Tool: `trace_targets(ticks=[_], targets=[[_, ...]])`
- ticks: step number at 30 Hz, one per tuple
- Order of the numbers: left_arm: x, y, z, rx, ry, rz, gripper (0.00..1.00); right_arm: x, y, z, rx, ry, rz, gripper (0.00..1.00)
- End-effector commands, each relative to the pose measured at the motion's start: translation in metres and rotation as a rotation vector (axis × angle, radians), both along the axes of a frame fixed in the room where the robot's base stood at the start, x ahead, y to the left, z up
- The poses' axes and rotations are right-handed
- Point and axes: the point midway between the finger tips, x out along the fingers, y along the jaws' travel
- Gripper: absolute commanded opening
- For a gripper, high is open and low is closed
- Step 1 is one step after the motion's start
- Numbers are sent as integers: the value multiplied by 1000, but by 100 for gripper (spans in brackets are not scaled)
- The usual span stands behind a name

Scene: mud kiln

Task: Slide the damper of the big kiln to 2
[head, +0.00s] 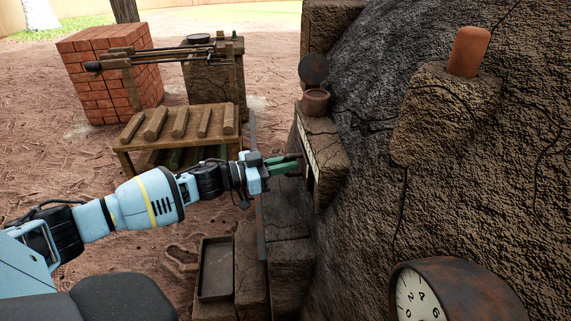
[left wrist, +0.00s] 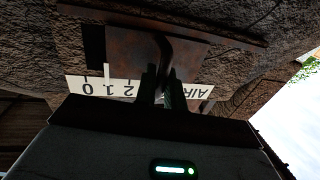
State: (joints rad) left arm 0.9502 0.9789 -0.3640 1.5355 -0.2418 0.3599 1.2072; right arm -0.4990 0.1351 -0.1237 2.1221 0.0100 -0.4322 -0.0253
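The damper of the big kiln (head: 400,180) is a rusty plate (left wrist: 190,52) in a slot, seen upside down in the left wrist view. A white scale (left wrist: 92,86) along it reads 0, 1, 2 and AIR. A white pointer mark (left wrist: 107,71) at the plate's edge stands at about 1. A dark bent handle (left wrist: 165,50) comes off the plate. My left gripper (head: 290,163) is at the kiln's side, its fingers (left wrist: 161,82) close together on either side of the handle; they look shut on it. In the head view the damper is mostly hidden. My right gripper is out of view.
A round dial (head: 420,298) and a clay plug (head: 468,51) are on the kiln at right. A small pot (head: 316,101) stands on a ledge above my left gripper. A wooden rack (head: 180,135), brick stack (head: 108,75) and metal tray (head: 215,268) stand left.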

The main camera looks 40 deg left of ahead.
Motion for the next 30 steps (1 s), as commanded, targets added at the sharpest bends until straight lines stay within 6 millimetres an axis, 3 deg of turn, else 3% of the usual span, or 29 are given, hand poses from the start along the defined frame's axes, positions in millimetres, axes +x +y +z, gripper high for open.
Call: trace_targets(ticks=[8, 14, 26, 27, 30], targets=[[2, 2, 0, 0, 0, 0, 0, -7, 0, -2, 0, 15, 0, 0], [15, 17, 0, 2, -1, 4, 0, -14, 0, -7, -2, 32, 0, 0], [19, 23, 0, 0, 1, 0, 0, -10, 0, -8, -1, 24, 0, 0], [19, 23, 0, 0, 1, 0, 12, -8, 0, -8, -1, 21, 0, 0], [19, 23, 0, 0, 1, 0, 25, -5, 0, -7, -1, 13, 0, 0]])
